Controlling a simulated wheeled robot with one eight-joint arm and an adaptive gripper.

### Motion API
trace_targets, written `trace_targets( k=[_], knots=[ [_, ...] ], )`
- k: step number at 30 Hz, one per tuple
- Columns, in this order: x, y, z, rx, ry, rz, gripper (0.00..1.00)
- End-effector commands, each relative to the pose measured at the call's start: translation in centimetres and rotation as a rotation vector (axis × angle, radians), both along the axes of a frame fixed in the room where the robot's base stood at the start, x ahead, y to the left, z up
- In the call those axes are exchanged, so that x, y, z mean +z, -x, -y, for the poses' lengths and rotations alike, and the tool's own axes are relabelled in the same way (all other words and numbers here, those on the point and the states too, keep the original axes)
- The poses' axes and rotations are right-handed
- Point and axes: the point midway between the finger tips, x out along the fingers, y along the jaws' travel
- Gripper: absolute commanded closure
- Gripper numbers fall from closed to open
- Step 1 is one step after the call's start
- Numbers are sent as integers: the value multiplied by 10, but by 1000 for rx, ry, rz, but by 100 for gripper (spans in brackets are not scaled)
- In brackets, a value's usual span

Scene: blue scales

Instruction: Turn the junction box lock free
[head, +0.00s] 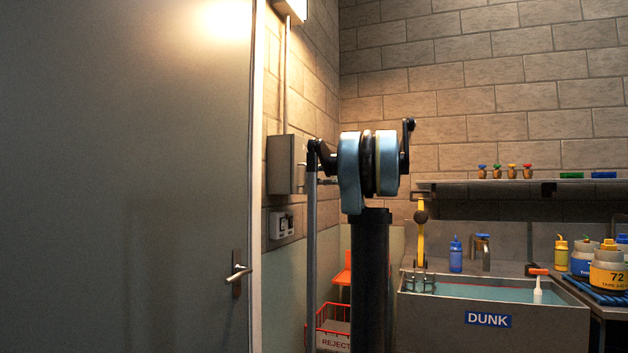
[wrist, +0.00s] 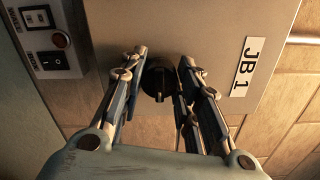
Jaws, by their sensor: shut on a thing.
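The junction box (head: 286,163) is a grey box on the block wall, right of the door, in the head view. In the wrist view its face (wrist: 205,30) fills the top, with a "JB 1" label (wrist: 246,67). The black lock knob (wrist: 157,80) is on this face, its ridge running roughly up and down in the picture. My gripper (wrist: 161,66) is shut on the lock knob, one finger on each side of it. My arm hides part of the area beside the box in the head view.
A switch panel (wrist: 48,52) with a red button is left of the box; it also shows below the box in the head view (head: 281,225). The grey door (head: 130,180) stands close on the left. A dunk tank (head: 430,310) and a shelf (head: 450,189) are at right.

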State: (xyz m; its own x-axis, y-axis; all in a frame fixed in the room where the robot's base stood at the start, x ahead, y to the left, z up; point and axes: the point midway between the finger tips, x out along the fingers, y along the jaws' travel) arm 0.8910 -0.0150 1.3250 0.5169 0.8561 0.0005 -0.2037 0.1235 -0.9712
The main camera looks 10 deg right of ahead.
Motion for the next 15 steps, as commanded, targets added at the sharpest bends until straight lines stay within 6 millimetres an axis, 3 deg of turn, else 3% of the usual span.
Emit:
trace_targets(
  k=[15],
  knots=[
    [-2, -1, 1, -3, -16, -34, 94]
  ],
)
